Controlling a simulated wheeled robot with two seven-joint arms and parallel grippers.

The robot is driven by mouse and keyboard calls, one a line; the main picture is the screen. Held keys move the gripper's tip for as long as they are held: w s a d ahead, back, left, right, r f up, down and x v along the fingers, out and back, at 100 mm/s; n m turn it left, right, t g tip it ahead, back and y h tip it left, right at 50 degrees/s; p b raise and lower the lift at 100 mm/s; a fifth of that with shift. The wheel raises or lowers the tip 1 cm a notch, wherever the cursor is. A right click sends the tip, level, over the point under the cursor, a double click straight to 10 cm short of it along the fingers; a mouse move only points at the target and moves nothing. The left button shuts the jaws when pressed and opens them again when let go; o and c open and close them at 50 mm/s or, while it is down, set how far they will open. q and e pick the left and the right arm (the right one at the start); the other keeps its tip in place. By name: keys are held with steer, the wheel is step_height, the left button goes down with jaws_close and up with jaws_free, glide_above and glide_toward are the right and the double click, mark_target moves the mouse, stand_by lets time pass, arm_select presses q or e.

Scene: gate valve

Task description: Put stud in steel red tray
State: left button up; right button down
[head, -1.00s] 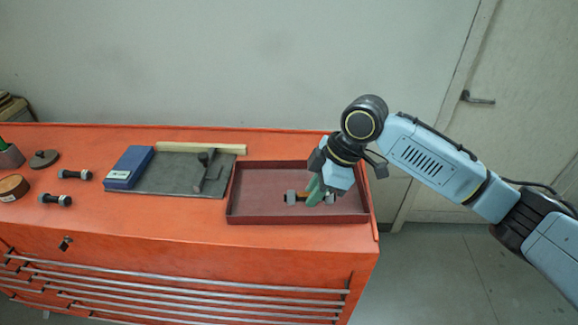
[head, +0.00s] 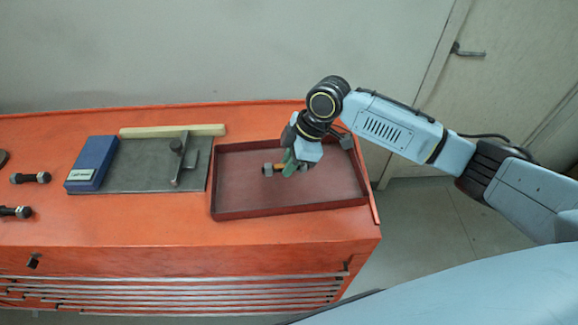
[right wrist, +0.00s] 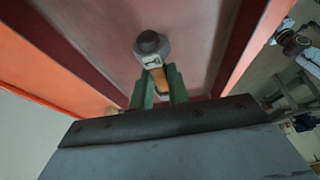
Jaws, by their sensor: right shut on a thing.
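A stud (head: 268,169) with a dark nut end and an orange-brown shank is in my right gripper (head: 289,166), over the red steel tray (head: 340,198) at the right end of the orange chest. In the right wrist view the stud's round nut (right wrist: 151,44) juts out beyond the green fingers (right wrist: 157,88), which are shut on its shank. The tray floor lies behind it there. I cannot tell whether the stud touches the floor. The far end of the stud is hidden by the gripper. My left gripper is not in view.
Two more studs (head: 30,178) lie at the far left. Most of the tray floor is bare.

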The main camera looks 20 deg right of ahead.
step_height(320, 180, down, 2)
steer(key=shift+f, duration=0.1)
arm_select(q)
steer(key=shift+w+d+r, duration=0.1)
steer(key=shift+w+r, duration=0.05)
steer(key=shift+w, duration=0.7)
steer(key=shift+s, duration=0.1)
arm_select(e)
steer(key=shift+f, duration=0.1)
steer(key=c, duration=1.3)
jaws_free()
steer(key=shift+c, duration=0.2)
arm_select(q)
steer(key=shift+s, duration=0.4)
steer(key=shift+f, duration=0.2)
arm_select(e)
steer(key=v, duration=1.2)
